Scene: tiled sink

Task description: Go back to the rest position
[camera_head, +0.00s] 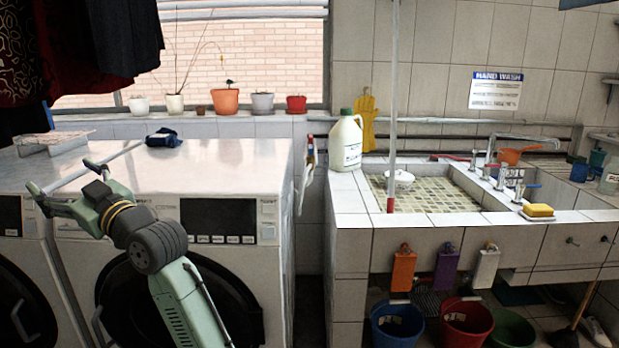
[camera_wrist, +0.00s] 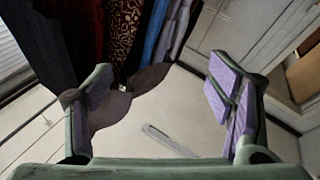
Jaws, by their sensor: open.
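My gripper (camera_head: 66,182) is at the left of the head view, in front of and over the white washing machines. Its fingers are spread open with nothing between them. In the wrist view my gripper (camera_wrist: 160,100) shows two green fingers with purple pads, wide apart. Beyond them are a pale surface and hanging dark, patterned and blue clothes (camera_wrist: 130,40). My arm rises from the bottom of the head view to the gripper.
A washing machine (camera_head: 225,180) carries a dark blue cloth (camera_head: 163,138) on top. At right is a tiled sink (camera_head: 345,200) with a white bottle (camera_head: 346,142), a yellow sponge (camera_head: 538,210) and a pole (camera_head: 393,100). Buckets (camera_head: 397,325) stand below. Potted plants (camera_head: 225,100) line the sill.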

